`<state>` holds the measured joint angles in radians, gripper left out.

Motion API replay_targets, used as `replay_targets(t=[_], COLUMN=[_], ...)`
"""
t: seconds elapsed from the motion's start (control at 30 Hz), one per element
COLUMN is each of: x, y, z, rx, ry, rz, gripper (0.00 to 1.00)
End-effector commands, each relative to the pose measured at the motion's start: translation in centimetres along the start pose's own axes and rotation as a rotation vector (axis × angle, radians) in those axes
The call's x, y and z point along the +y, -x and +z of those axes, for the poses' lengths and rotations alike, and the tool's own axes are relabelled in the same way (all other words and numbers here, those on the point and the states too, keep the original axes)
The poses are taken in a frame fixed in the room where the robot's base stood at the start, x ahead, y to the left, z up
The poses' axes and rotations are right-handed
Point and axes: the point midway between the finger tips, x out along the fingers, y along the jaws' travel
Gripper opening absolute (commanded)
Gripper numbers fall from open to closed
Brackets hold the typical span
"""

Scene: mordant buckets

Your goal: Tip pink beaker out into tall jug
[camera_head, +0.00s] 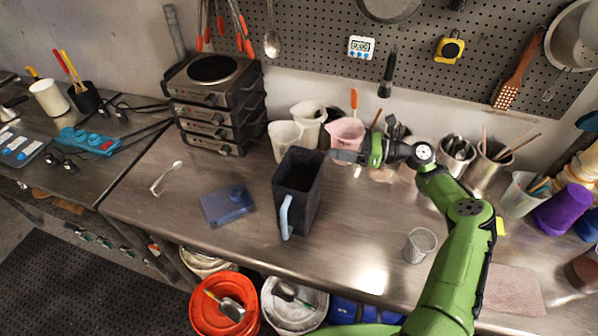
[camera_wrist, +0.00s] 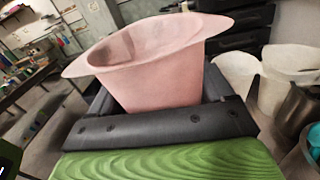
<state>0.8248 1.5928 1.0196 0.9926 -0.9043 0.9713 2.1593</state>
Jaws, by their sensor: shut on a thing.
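The pink beaker (camera_head: 346,132) is held in my gripper (camera_head: 336,154) above the back of the steel bench, just right of the tall jug. In the wrist view the pink beaker (camera_wrist: 160,75) fills the middle, with its wide rim up and slightly tilted in the picture. My gripper (camera_wrist: 160,108) is shut on it, with the dark jaws around its lower body. What the beaker holds cannot be seen. The tall jug (camera_head: 297,190), dark with a light blue handle toward the front, stands upright on the bench. Its inside looks dark.
Cream jugs (camera_head: 285,138) stand behind the tall jug, close to the beaker. Stacked hot plates (camera_head: 213,100) are at the back left. A blue flat box (camera_head: 227,205) lies left of the jug. A small clear beaker (camera_head: 420,244) stands at right. The front middle of the bench is clear.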

Motion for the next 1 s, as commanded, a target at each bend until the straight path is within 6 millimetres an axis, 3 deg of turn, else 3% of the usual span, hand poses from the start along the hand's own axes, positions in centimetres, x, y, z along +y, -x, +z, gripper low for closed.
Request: replay_targets(t=[0.57, 0.83, 1.0], x=[0.1, 0.5, 0.7], y=[0.0, 0.0, 0.0], z=[0.5, 5.5, 6.7], rx=[-0.001, -0.001, 0.0], ry=[0.0, 0.001, 0.0], rz=[0.0, 0.0, 0.001], gripper=[0.44, 0.44, 0.44])
